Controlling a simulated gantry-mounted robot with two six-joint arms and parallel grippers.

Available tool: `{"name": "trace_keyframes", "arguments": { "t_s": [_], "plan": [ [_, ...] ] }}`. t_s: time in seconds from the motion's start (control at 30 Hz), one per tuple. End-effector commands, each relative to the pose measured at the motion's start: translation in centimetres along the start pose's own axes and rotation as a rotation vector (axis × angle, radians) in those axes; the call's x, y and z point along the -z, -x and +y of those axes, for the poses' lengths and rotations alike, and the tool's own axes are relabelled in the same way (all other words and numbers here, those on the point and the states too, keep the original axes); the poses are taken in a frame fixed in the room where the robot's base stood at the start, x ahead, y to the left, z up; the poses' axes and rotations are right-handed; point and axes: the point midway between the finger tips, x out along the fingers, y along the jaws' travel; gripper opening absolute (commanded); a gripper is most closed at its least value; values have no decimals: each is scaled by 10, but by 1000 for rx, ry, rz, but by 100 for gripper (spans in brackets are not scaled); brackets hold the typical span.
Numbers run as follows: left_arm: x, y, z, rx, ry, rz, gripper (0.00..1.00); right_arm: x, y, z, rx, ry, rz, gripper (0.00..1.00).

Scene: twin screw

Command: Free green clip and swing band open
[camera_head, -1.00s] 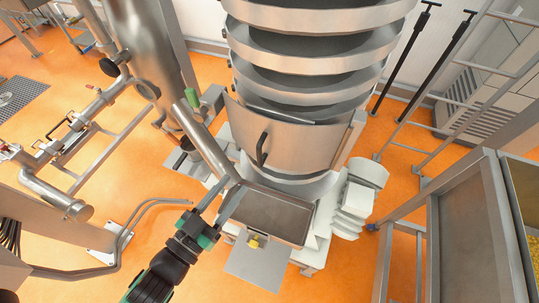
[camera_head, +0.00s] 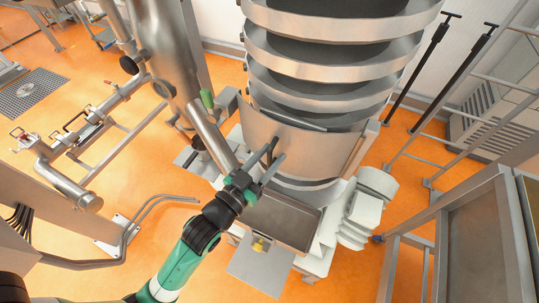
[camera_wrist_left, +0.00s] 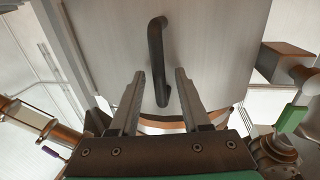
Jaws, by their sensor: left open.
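The steel band (camera_head: 325,153) wraps the front of the round screen stack and has a black curved handle (camera_head: 272,146). The green clip (camera_head: 207,98) is at the band's left edge, and it also shows at the right in the left wrist view (camera_wrist_left: 291,120). My left gripper (camera_head: 274,158) is open at the black handle. In the left wrist view the handle (camera_wrist_left: 155,52) stands upright, with its lower end between the two spread fingers (camera_wrist_left: 160,76). I cannot tell whether they touch it. My right gripper is not in view.
A slanted steel pipe (camera_head: 208,137) runs close on the left of the band. A shallow steel tray (camera_head: 281,222) sits below it. White blocky machine parts (camera_head: 357,212) stand at the right.

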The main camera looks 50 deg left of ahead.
Motion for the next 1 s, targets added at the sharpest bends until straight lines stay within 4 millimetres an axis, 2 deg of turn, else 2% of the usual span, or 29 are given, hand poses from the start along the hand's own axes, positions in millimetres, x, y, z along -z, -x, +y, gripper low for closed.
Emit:
{"name": "trace_keyframes", "arguments": {
  "t_s": [0.07, 0.3, 1.0],
  "plan": [
    [0, 0, 0, 0, 0, 0, 44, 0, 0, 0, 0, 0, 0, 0],
    [0, 0, 0, 0, 0, 0, 0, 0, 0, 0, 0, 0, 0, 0],
    [0, 0, 0, 0, 0, 0, 0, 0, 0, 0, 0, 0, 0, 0]
  ]
}}
